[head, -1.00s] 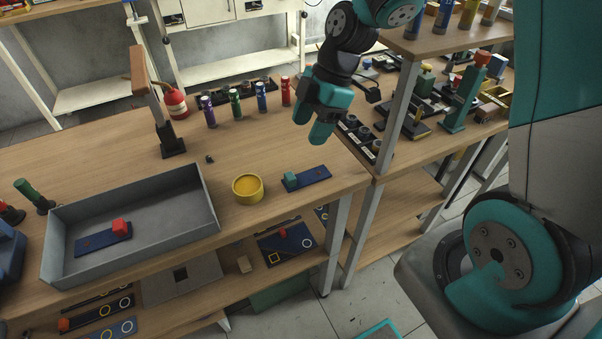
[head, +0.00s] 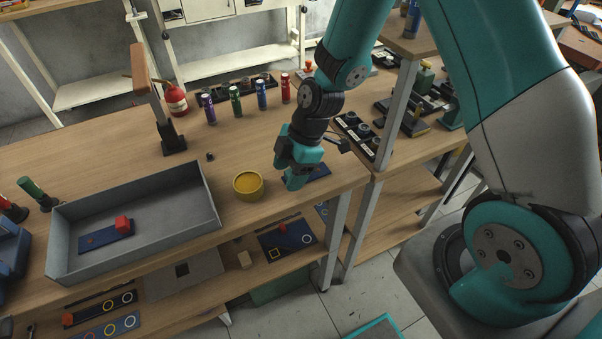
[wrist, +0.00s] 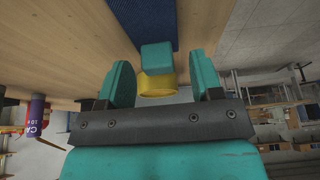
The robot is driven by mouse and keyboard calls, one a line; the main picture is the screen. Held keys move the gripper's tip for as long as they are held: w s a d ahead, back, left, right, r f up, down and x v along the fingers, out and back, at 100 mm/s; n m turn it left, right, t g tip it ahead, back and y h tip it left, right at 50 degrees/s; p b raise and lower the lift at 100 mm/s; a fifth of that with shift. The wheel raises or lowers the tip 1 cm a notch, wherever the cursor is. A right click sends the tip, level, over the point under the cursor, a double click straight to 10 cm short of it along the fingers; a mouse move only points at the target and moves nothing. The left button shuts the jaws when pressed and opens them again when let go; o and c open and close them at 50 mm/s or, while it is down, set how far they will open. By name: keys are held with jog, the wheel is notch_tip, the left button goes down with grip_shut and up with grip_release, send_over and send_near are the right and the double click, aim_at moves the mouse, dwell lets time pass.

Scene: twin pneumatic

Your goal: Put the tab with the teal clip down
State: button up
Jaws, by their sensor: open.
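The blue tab (head: 321,171) lies on the wooden table near its right front edge, partly hidden behind my gripper (head: 294,181) in the head view. In the wrist view the tab (wrist: 147,20) shows at the top, with its teal clip (wrist: 156,56) at its near end. My gripper (wrist: 160,76) is open, its two teal fingers on either side of the clip. A gap shows between the clip and each finger. The clip is hidden in the head view.
A yellow round dish (head: 248,186) stands just left of my gripper. A grey tray (head: 205,215) at left holds a blue tab (head: 100,239) with a red clip (head: 122,223). Several coloured cylinders (head: 235,101) stand behind. A table post (head: 400,95) rises at right.

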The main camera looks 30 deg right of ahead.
jog(key=c, duration=1.1)
jog(key=shift+r, duration=0.1)
